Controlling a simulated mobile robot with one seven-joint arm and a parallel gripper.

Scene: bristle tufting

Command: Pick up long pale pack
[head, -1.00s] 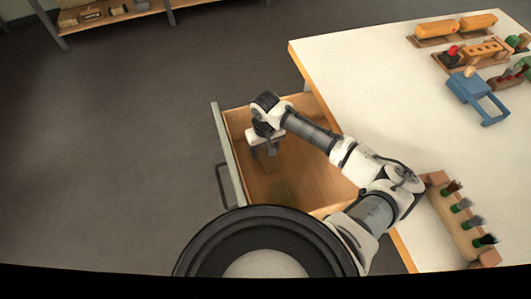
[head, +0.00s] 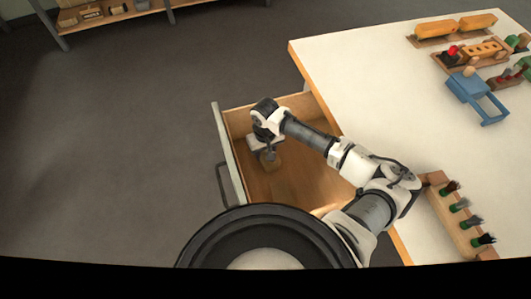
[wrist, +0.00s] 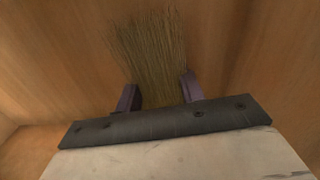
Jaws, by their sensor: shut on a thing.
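The long pale pack (wrist: 153,48) is a bundle of straw-coloured bristles. In the wrist view it lies between the two purple-grey fingers of my gripper (wrist: 160,91), which is shut on it. The bristles reach out past the fingertips, and the near end is hidden behind the dark mounting plate. In the head view my gripper (head: 267,154) points down inside the open wooden drawer (head: 300,184). The pack shows there only as a small brownish shape below the gripper, and I cannot tell whether it touches the drawer floor.
The drawer front (head: 229,155) and side walls stand around my gripper. The white table (head: 360,70) to the right holds a bristle rack (head: 455,222), a blue frame (head: 478,97) and several wooden holders. A shelf (head: 110,14) stands at the back left. The floor between is clear.

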